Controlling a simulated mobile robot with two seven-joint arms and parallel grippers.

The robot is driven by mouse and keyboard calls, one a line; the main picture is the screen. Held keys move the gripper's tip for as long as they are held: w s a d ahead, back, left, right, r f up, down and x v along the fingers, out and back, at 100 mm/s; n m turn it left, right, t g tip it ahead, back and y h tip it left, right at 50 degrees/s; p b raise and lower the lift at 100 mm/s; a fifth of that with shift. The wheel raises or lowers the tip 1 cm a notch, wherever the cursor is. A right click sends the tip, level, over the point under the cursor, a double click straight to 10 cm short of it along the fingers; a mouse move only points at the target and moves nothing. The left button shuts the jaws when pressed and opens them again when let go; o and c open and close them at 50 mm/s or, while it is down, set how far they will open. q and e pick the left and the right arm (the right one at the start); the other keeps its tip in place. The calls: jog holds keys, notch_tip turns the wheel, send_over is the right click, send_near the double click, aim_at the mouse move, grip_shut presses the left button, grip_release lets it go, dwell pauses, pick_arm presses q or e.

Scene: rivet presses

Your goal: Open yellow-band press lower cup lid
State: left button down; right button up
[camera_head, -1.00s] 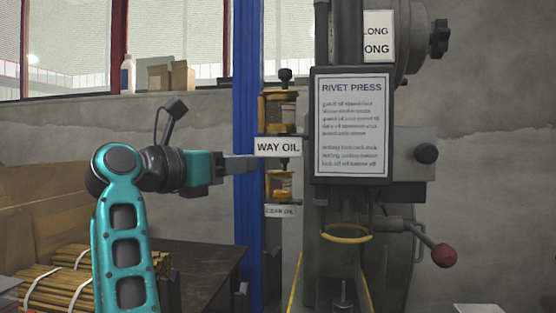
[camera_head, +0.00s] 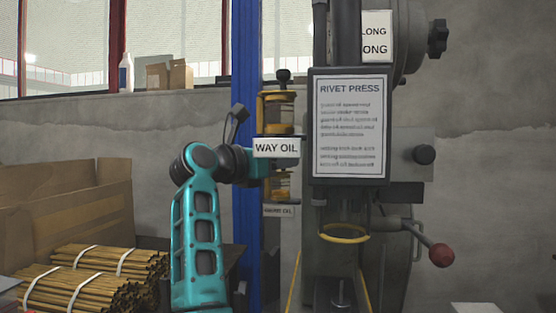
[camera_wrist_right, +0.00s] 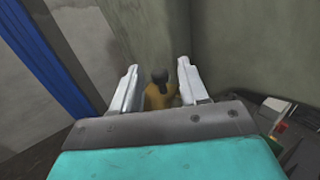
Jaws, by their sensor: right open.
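The lower oil cup (camera_head: 281,187), with amber glass, hangs on the press's left side below the WAY OIL sign (camera_head: 277,147). Its lid is mostly hidden by the sign and my gripper in the head view. In the right wrist view, its yellow lid (camera_wrist_right: 158,97) and dark knob (camera_wrist_right: 160,76) show between my fingers. My right gripper (camera_wrist_right: 158,82) is open, one pale finger on each side of the lid; contact cannot be told. In the head view, my right gripper (camera_head: 272,165) reaches the cup from the left. My left gripper is out of view.
The upper oil cup (camera_head: 279,113) sits just above the sign. The rivet press (camera_head: 350,200) carries a yellow ring (camera_head: 343,233) and a red-knobbed lever (camera_head: 442,255). A blue post (camera_head: 246,75) stands behind my arm. Bundled rods (camera_head: 75,285) and cardboard (camera_head: 75,205) lie left.

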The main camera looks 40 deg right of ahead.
grip_shut()
dwell(0.3)
jog(key=n+t, duration=0.1)
jog(key=t, duration=0.1)
jog(key=n+t+y, duration=0.1)
jog(key=n+t, duration=0.1)
jog(key=n+t+y, duration=0.1)
jog(key=t, duration=0.1)
jog(key=shift+w+d+t+p, duration=0.25)
jog(key=shift+w+t+p, duration=0.05)
jog(key=shift+w, duration=0.05)
grip_release()
jog(key=shift+a, duration=0.1)
jog(key=v, duration=0.7)
jog(key=shift+s+a, duration=0.15)
